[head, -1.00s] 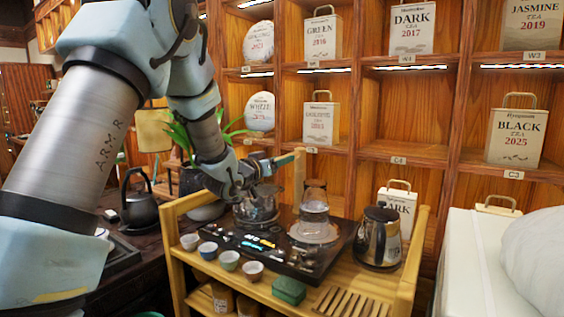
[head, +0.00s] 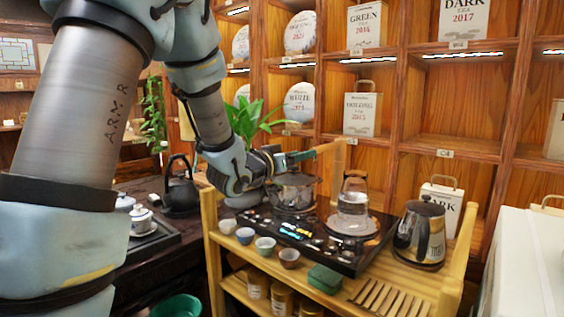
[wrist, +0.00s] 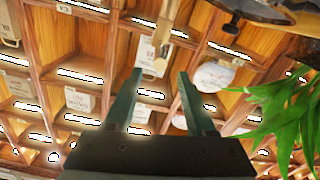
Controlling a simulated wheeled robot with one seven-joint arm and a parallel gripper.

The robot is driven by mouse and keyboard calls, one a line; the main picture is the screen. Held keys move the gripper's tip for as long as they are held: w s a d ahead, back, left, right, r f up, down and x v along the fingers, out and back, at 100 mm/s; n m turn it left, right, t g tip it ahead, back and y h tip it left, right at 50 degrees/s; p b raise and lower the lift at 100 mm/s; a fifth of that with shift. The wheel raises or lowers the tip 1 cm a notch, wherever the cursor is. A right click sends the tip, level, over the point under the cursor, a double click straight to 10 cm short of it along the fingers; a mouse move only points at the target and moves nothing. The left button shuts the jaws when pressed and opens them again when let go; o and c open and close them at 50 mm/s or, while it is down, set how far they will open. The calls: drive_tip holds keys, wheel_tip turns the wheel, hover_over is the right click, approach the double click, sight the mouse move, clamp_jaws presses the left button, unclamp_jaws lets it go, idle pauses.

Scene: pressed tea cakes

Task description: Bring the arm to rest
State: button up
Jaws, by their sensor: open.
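My gripper (head: 291,157) is at the end of my arm, above the back left of the wooden tea cart (head: 447,300). In the wrist view my gripper (wrist: 160,82) has its two dark green fingers spread apart with nothing between them. They point toward the shelf wall (wrist: 85,40). In the head view the fingers show just above a metal pot (head: 294,192) on the black tea tray (head: 375,250). I cannot tell how close they are to the pot.
A glass kettle (head: 353,207) stands on the tray and a steel kettle (head: 420,236) at the cart's right. Small cups (head: 265,246) line the front left. A leafy plant (head: 247,120) is behind my gripper. A black kettle (head: 181,192) stands left.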

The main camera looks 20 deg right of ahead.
drive_tip(key=w+a+f+n+y+p, duration=0.1)
drive_tip(key=a+f+n+y, duration=0.1)
drive_tip(key=a+y, duration=0.35)
drive_tip(key=w+a+f+n+y+p, duration=0.1)
drive_tip(key=a+f+n+y+p, duration=0.15)
drive_tip(key=a, duration=0.65)
drive_tip(key=w+a+f+n+y+p, duration=0.1)
drive_tip(key=a+f+y, duration=0.2)
drive_tip(key=a, duration=0.5)
drive_tip(key=s+a+f+n+g+y+p, duration=0.1)
drive_tip(key=s+a+f+g+y, duration=0.1)
drive_tip(key=s+a, duration=0.5)
drive_tip(key=s+a+f+n+g+y+p, duration=0.1)
drive_tip(key=s+a+g, duration=0.4)
drive_tip(key=s, duration=0.5)
drive_tip(key=shift+a+f+n+y, duration=0.4)
drive_tip(key=shift+a+n+y, duration=0.35)
drive_tip(key=shift+a, duration=0.3)
